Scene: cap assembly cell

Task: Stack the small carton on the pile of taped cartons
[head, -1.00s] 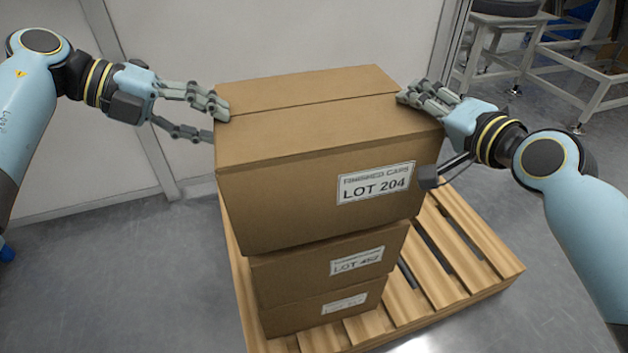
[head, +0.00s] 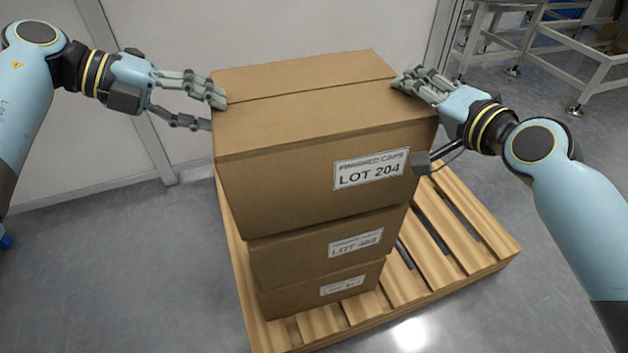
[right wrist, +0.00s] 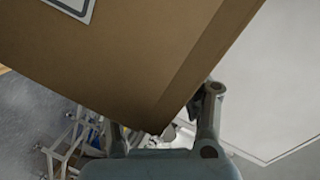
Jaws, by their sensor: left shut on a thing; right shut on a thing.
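The brown carton labelled LOT 204 (head: 300,190) is on top, held between my two hands. My left gripper (head: 214,112) presses its left side near the top edge. My right gripper (head: 411,122) is shut on its right side, with fingers over the top edge and one digit low by the label. The carton also fills the upper right wrist view (right wrist: 130,60). Below it are a middle carton (head: 290,262) and a bottom carton (head: 290,300), both labelled. The held carton hides the top of the middle one, so I cannot tell whether they touch.
The cartons stand on a wooden pallet (head: 455,235), with bare slats to the right. Grey floor (head: 120,280) is clear on the left. A pale wall (head: 270,35) is close behind. A metal frame stand (head: 560,60) is at the back right.

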